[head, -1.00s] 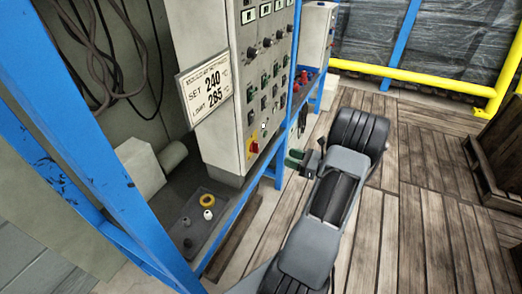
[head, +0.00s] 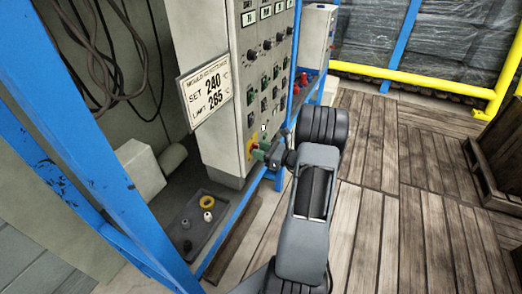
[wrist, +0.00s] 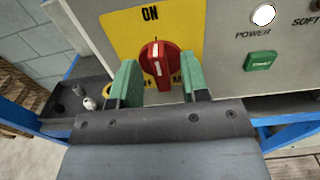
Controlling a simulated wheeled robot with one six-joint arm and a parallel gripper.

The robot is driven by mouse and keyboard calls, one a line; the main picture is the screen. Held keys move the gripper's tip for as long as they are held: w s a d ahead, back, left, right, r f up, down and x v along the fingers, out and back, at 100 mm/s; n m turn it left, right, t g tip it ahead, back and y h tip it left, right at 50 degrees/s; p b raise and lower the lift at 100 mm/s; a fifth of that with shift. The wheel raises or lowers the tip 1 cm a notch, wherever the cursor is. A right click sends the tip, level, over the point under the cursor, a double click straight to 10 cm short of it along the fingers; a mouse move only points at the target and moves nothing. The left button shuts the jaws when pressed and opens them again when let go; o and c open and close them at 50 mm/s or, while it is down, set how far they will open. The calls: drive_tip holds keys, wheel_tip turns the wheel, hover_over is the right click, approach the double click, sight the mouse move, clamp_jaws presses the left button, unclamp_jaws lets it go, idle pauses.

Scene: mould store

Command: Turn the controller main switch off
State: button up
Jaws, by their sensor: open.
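The main switch is a red rotary knob (wrist: 157,60) on a yellow plate (wrist: 112,38) in the wrist view. Its white line stands upright, towards the word ON at the top. Lettering low on the plate is partly hidden by my fingers. My gripper (wrist: 161,76) is open, with one green finger on each side of the knob's lower part and gaps showing between. In the head view my gripper (head: 268,154) is at the lower front of the grey controller cabinet (head: 222,145) and covers most of the knob; part of the yellow plate (head: 250,147) shows.
A grey tray (head: 190,238) with a yellow ring (head: 207,202) and small parts lies below the cabinet. A blue frame post (head: 75,140) stands at left.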

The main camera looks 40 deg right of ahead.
clamp_jaws()
idle(0.3)
drive_tip(key=shift+f+n+b, duration=0.1)
drive_tip(key=shift+n+b, duration=0.2)
drive_tip(key=shift+b, duration=0.1)
drive_tip(key=n+b, duration=0.5)
drive_tip(key=b, duration=0.2)
drive_tip(key=n+b, duration=0.6)
drive_tip(key=b, duration=0.2)
drive_tip(key=n+b, duration=0.6)
drive_tip(key=b, duration=0.2)
drive_tip(key=shift+s+a+f, duration=0.1)
drive_tip(key=shift+a+f, duration=0.15)
drive_tip(key=shift+r+n+b, duration=0.1)
drive_tip(key=shift+n+b, duration=0.2)
drive_tip(key=shift+b, duration=0.05)
